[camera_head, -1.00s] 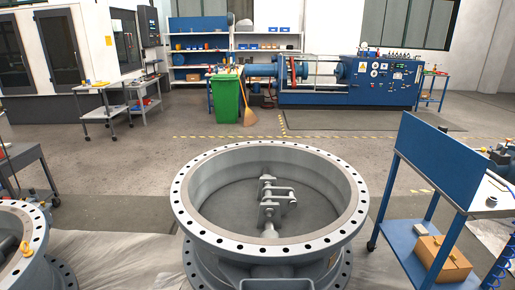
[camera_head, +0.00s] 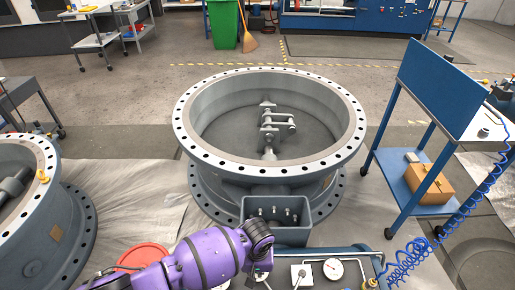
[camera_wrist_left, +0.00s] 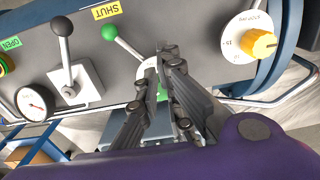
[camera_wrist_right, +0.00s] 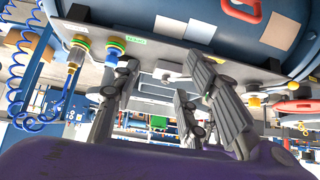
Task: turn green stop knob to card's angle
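My left gripper (camera_wrist_left: 165,60) is over a grey control panel (camera_wrist_left: 190,40) in the left wrist view, its fingers close together with a narrow gap. A lever with a green ball knob (camera_wrist_left: 108,31) runs from the upper left toward a pale round hub (camera_wrist_left: 150,67) at the fingertips. Something green (camera_wrist_left: 162,92) shows between the fingers; contact is unclear. In the head view my left gripper (camera_head: 258,274) is at the panel's near left part, the green knob hidden. My right gripper (camera_wrist_right: 163,72) is open and empty, below a blue tank. I cannot identify an angle card.
The panel also carries a black-ball lever (camera_wrist_left: 62,27), a gauge (camera_wrist_left: 33,102), a yellow knob on a white dial (camera_wrist_left: 264,44) and a SHUT label (camera_wrist_left: 104,10). A large flanged valve body (camera_head: 268,165) stands beyond. A blue coiled hose (camera_head: 410,255) hangs at right.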

